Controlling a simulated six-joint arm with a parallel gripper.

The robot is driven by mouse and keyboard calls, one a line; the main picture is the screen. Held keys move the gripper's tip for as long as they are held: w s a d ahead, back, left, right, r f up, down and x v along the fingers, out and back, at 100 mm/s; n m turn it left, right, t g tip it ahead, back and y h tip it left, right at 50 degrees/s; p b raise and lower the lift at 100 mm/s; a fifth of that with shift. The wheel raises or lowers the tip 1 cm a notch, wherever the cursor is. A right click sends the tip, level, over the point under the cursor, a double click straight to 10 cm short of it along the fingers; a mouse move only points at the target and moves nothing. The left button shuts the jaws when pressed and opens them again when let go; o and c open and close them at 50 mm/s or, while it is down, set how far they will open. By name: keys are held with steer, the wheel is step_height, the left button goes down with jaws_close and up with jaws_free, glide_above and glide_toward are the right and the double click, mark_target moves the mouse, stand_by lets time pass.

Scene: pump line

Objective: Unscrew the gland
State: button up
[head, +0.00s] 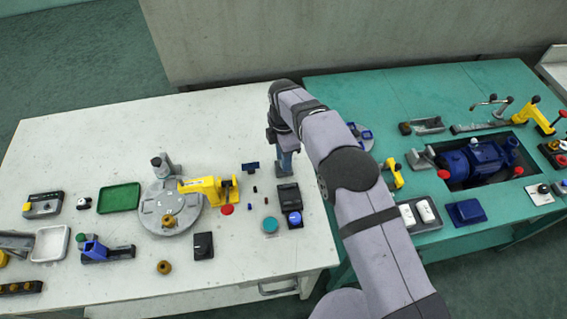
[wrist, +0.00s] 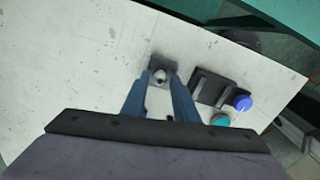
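My gripper (head: 287,172) points down over the far right part of the white table, its two blue fingers apart. In the wrist view, the fingertips (wrist: 160,79) stand either side of a small grey round piece (wrist: 160,77) on a dark square block. Whether they touch it, or how high they are above it, I cannot tell. I cannot clearly identify the gland. A brass-coloured ring (head: 164,267) lies at the table's front, and another brass-coloured piece (head: 169,220) sits on the round grey plate (head: 152,216). A blue pump (head: 477,163) is set in the teal bench.
A black holder (head: 288,193), a blue ball (head: 294,218) and a teal disc (head: 270,225) stand close to my gripper. A yellow clamp (head: 207,187) and a green tray (head: 119,197) are farther left. The white table's far left area is clear.

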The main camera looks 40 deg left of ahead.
steer(key=shift+r+p, duration=1.3)
steer(key=shift+r, duration=0.85)
